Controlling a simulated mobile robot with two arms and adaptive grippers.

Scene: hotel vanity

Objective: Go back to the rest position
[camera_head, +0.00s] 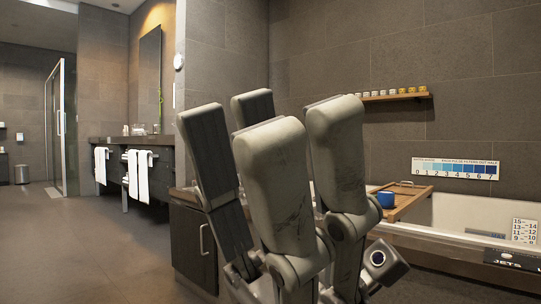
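My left gripper (252,118) fills the middle of the head view, close to the camera and pointing up. Its worn grey finger shells and dark ribbed inner pads stand apart, with nothing visible between them. It looks open and empty. It hides part of the wall and counter behind it. My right gripper is not in view.
A dark cabinet (192,248) stands behind the gripper at left. At right are a bathtub (463,215), a wooden tray (412,198) with a blue cup (385,200), and a wall shelf (398,97) with several small cups. The floor (85,245) at left is clear.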

